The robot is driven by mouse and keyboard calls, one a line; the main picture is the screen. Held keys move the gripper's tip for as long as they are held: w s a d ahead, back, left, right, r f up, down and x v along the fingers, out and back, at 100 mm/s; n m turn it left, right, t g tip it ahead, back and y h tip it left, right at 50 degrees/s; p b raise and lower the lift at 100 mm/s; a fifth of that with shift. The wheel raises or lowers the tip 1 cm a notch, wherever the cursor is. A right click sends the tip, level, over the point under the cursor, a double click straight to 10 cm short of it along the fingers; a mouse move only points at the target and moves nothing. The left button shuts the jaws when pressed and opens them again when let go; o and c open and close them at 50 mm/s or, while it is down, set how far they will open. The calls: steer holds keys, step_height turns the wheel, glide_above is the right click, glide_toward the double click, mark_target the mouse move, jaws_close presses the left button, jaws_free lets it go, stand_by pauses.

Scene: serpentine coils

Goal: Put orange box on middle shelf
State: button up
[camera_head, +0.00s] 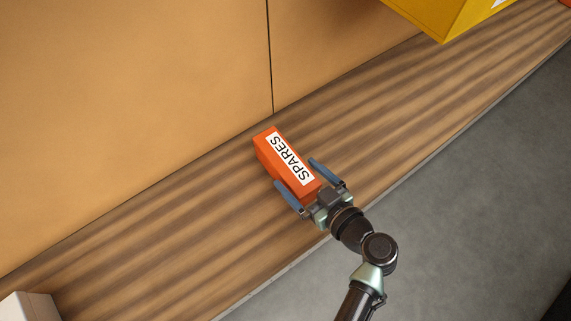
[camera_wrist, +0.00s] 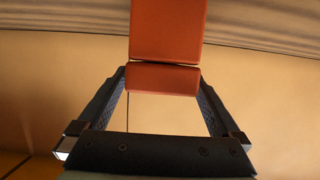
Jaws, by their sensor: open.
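The orange box (camera_head: 268,149) has a white label reading SPARES and rests on a striped brown wooden shelf (camera_head: 170,248). My gripper (camera_head: 300,178) is open, with its two blue fingers on either side of the box's near end. In the wrist view the orange box (camera_wrist: 167,30) stands at the top, and its near part lies between the finger ends of my gripper (camera_wrist: 162,85). A small gap between the fingers and the box seems to show in the head view. Whether the fingers touch it is not clear. Which shelf level this is cannot be told.
A tan back panel (camera_head: 130,100) with a vertical seam stands behind the box. A yellow box (camera_head: 440,15) is at the upper right, and a pale block (camera_head: 28,307) at the lower left. Bare shelf lies on both sides of the box. Grey floor (camera_head: 470,190) lies below the front edge.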

mark_target(290, 167)
steer(key=shift+p+x, duration=0.5)
steer(key=shift+x, duration=1.55)
jaws_close()
